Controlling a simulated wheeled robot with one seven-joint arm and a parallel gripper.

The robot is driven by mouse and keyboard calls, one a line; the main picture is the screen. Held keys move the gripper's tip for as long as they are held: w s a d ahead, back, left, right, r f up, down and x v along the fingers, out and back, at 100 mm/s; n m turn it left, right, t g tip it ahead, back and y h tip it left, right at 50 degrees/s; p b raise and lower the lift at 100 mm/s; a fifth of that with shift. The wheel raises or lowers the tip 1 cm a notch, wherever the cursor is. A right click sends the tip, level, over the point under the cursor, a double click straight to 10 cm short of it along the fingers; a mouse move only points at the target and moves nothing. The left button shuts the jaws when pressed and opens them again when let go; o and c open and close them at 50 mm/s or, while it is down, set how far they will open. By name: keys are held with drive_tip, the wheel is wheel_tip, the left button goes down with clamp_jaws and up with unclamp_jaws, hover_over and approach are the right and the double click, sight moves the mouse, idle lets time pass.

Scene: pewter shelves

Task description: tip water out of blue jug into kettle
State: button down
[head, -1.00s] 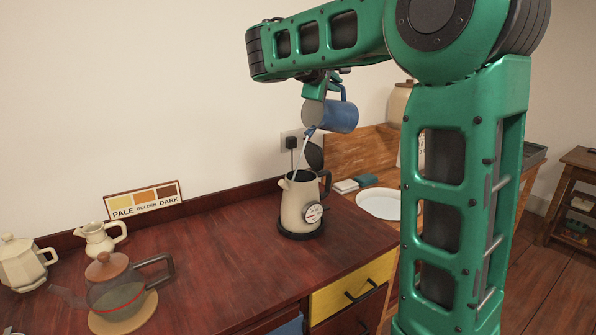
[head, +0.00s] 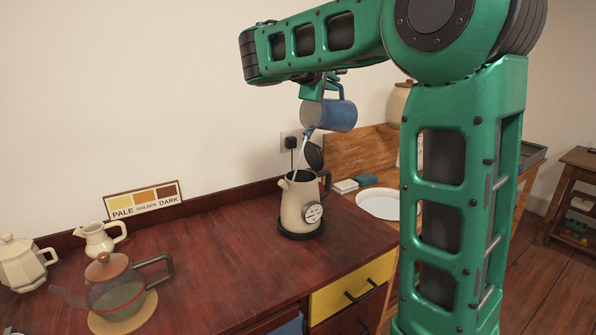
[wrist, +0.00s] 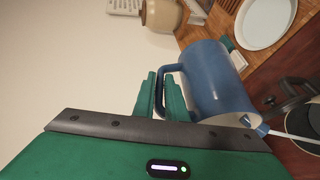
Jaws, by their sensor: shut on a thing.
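The blue jug (head: 334,115) is held up in the air, tilted on its side with its spout to the left. A thin pale stream (head: 302,152) runs from its spout down into the open top of the cream kettle (head: 299,204). The kettle stands on a dark base on the red-brown counter, lid raised, with a round dial on its side. My gripper (wrist: 164,92) is shut on the handle of the blue jug (wrist: 212,82) in the wrist view. In that view the stream enters the kettle's dark opening (wrist: 303,122) at the right edge. The water level inside is hidden.
A glass teapot (head: 118,290) on a round mat, a small cream jug (head: 99,239) and a faceted cream pot (head: 22,262) stand on the counter's left. A white plate (head: 379,204) lies right of the kettle. The counter's middle is clear.

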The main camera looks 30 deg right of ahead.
sight(347, 101)
drive_tip(key=shift+s+a+r+h, duration=0.15)
drive_tip(key=shift+a+r+h, duration=0.35)
drive_tip(key=shift+a, duration=0.3)
idle(0.8)
drive_tip(key=d, duration=0.1)
drive_tip(key=d+f+y, duration=0.1)
drive_tip(key=d, duration=0.1)
drive_tip(key=d+y, duration=0.1)
drive_tip(key=shift+w+d+f+m+g, duration=0.2)
drive_tip(key=shift+d+f+m+g, duration=0.05)
drive_tip(key=shift+d+m+g, duration=0.1)
drive_tip(key=d+f+y, duration=0.2)
drive_tip(key=d+f+g+y, duration=0.1)
drive_tip(key=f, duration=0.1)
drive_tip(key=shift+w+d+f+m, duration=0.1)
drive_tip(key=shift+w+d+m, duration=0.25)
drive_tip(key=shift+w, duration=0.05)
drive_tip(key=shift+a, duration=0.1)
drive_tip(key=w+d+f+m+g+y+b, duration=0.1)
drive_tip(key=d+f+m+y+b, duration=0.1)
drive_tip(key=d+f+y+b, duration=0.5)
wheel_tip(347, 101, down, 3)
drive_tip(key=d+y, duration=0.2)
drive_tip(key=y, duration=0.1)
drive_tip(key=shift+w+r+g, duration=0.2)
drive_tip(key=shift+w+g, duration=0.15)
drive_tip(key=shift+s+m, duration=0.1)
drive_tip(key=shift+m, duration=0.2)
